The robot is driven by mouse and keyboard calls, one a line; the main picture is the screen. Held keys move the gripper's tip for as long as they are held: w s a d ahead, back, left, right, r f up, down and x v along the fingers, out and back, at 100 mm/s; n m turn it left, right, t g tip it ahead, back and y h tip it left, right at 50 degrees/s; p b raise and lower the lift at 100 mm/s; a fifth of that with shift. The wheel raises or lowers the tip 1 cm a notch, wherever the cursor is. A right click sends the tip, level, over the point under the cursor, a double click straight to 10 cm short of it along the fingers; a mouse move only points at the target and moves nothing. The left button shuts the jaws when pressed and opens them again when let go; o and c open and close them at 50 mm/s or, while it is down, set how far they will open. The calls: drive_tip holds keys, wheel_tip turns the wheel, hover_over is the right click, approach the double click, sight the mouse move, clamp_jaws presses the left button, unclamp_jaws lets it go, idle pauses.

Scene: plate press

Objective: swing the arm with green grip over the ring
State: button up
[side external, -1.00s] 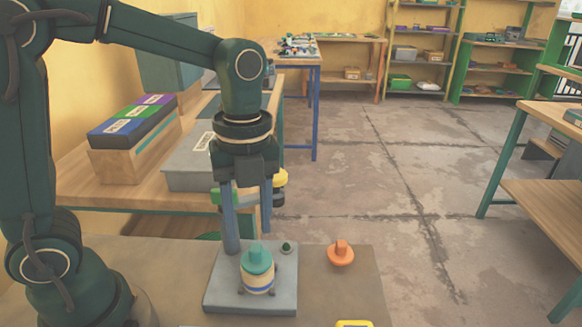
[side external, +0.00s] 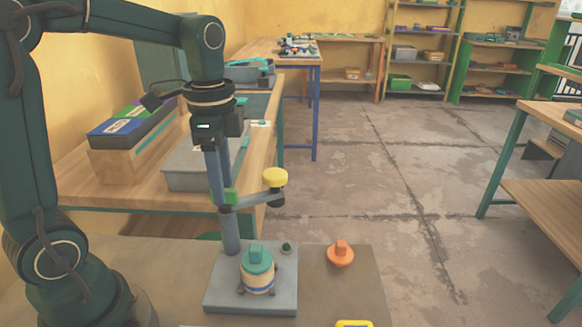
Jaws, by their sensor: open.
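The press has a grey base plate (side external: 222,295) and an upright blue-grey post (side external: 231,235). A swing arm (side external: 255,202) reaches right from the post, with a green part (side external: 231,197) at the post and a yellow knob (side external: 275,177) at its outer end. A cylinder with a blue band and teal knobbed top (side external: 258,266) stands on the base, below the swing arm. I cannot tell which part is the ring. My gripper (side external: 218,198) points down beside the post, seen nearly edge-on. It is open, its fingers overlapping the post in the picture; contact is unclear.
An orange knobbed piece (side external: 340,254) lies right of the base, and a yellow-edged item (side external: 354,323) sits at the front edge. A small dark green knob (side external: 287,247) is on the base. A wooden bench with a grey box (side external: 190,178) stands behind.

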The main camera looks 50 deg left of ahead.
drive_tip(key=shift+f, duration=0.55)
clamp_jaws()
drive_tip(key=shift+r, duration=0.1)
idle(1.0)
